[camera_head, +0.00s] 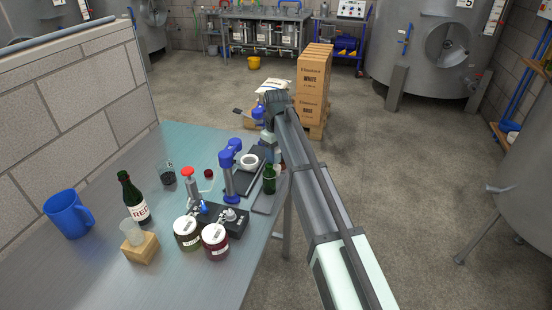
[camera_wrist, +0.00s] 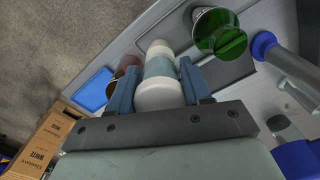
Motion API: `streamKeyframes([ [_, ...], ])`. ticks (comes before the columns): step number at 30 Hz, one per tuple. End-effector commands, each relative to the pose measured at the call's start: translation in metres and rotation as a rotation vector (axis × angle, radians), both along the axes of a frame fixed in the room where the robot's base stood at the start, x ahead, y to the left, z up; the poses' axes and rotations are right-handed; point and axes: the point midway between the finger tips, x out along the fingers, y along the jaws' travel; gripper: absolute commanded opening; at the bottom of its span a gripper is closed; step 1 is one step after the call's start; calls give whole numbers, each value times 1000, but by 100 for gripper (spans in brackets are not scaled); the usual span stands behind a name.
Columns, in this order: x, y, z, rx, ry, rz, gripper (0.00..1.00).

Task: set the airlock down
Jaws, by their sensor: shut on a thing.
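My gripper (camera_wrist: 159,88) is shut on a pale, rounded object with a white end and a bluish clear middle, which I take to be the airlock (camera_wrist: 159,68). It sits between my two blue-grey fingers. In the camera_head view my gripper (camera_head: 267,140) is over the far right part of the table (camera_head: 110,262). There I cannot make out the airlock clearly. I cannot tell whether the airlock touches the surface below it.
A green glass vessel (camera_head: 270,179) stands near my gripper; it also shows in the wrist view (camera_wrist: 221,38). A white bowl (camera_head: 249,160) and a blue-topped stand (camera_head: 230,172) are close by. A wine bottle (camera_head: 133,200), blue mug (camera_head: 67,213) and jars (camera_head: 215,242) stand nearer. Cartons (camera_head: 313,75) stand beyond.

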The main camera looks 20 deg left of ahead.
Motion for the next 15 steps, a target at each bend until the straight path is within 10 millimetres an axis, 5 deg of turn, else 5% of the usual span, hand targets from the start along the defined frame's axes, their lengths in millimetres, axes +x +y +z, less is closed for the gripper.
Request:
streamKeyframes([
  [15,0,0,-17,0,0,0,17],
])
